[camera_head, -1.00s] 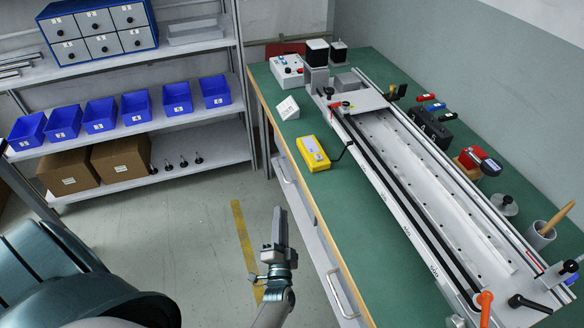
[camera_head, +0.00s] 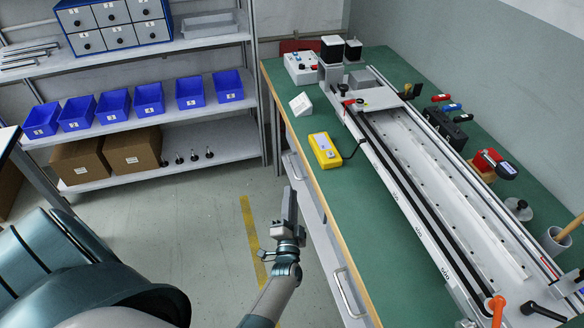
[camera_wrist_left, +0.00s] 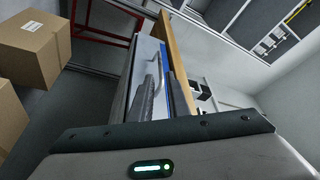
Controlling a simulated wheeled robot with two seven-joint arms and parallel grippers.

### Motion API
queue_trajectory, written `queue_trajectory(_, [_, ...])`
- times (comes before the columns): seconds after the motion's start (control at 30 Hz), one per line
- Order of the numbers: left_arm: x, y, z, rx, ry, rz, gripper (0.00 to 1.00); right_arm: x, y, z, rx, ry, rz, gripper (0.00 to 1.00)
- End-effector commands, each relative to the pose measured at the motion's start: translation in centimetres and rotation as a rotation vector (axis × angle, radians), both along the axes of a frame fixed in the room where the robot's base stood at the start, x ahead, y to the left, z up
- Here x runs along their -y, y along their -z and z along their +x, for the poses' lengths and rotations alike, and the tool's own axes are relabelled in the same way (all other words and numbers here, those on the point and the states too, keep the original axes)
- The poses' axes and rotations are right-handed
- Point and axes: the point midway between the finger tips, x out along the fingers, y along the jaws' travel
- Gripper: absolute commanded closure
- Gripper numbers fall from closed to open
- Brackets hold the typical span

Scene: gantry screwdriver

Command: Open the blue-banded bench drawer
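The bench (camera_head: 395,240) has a green top, and its front carries a pale drawer face with two bar handles. The far handle (camera_head: 292,167) is partly hidden and the near handle (camera_head: 347,292) is lower right. The drawers look closed. No blue band shows in the head view; the left wrist view shows a thin blue strip (camera_wrist_left: 187,92) on the bench front under the wooden edge. My left gripper (camera_head: 290,208) is in front of the bench, between the handles in the picture and apart from both. My right gripper is not visible.
A gantry rail (camera_head: 440,200) and a yellow pendant (camera_head: 325,151) lie on the bench top. A shelf rack (camera_head: 225,148) with blue bins and cardboard boxes (camera_head: 132,150) stands at left. The floor (camera_head: 215,225) with a yellow stripe is clear.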

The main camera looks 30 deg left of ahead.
Motion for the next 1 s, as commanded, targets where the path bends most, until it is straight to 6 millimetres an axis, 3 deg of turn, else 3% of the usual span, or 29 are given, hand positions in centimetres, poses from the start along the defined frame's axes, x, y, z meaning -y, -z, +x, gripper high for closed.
queue_trajectory(0.17, [-1.7,-0.6,2.9,0.003,0.0,0.002,0.85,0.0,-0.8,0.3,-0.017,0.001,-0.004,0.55])
queue_trajectory(0.6, [-4.6,-1.8,7.7,0.002,0.001,0.0,0.85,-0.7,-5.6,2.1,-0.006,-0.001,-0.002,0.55])
queue_trajectory(1.0, [-5.8,-2.4,9.7,0.001,0.0,-0.001,0.85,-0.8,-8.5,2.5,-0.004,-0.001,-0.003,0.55])
